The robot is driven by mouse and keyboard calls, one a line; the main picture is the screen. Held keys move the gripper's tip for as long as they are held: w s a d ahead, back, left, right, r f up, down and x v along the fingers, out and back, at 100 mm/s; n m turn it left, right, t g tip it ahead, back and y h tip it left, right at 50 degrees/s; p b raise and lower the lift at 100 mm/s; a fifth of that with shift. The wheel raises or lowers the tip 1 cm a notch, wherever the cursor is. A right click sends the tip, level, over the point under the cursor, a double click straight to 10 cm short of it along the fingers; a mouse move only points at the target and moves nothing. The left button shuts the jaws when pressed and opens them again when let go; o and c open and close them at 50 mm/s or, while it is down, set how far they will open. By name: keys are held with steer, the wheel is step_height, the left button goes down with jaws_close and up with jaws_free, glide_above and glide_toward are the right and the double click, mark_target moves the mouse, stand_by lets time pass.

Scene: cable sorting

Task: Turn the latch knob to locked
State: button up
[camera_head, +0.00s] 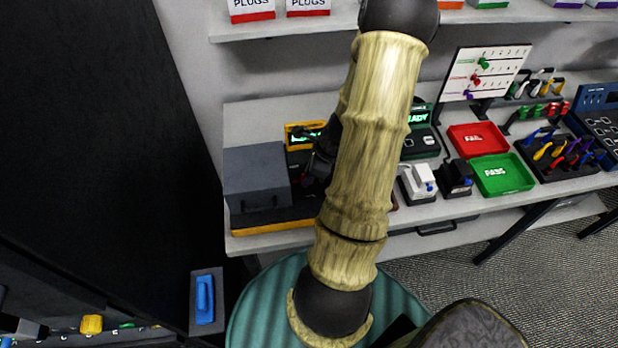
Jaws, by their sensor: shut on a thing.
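My gripper (318,163) is dark and mostly hidden behind my pale wood-patterned arm. It is at the right side of the grey box (256,172) on the bench, below a yellow-framed display (298,131). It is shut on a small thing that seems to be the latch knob. The knob itself is hidden, so I cannot see which way it points. The grey box sits on a dark base with a yellow front edge (272,229).
A red FAIL tray (479,125) and a green PASS tray (529,187) lie right of my arm, near a white device (416,181) and a black one (455,178). A shelf (340,22) runs above. A tall black panel (90,130) stands at left, near a blue handle (205,298).

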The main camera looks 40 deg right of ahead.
steer(key=shift+m, duration=0.3)
steer(key=o, duration=1)
steer(key=shift+c, duration=0.2)
steer(key=p+v, duration=0.2)
steer(key=v, duration=1.5)
steer(key=shift+r, duration=0.2)
steer(key=shift+s+a, duration=0.1)
steer(key=shift+a, duration=0.1)
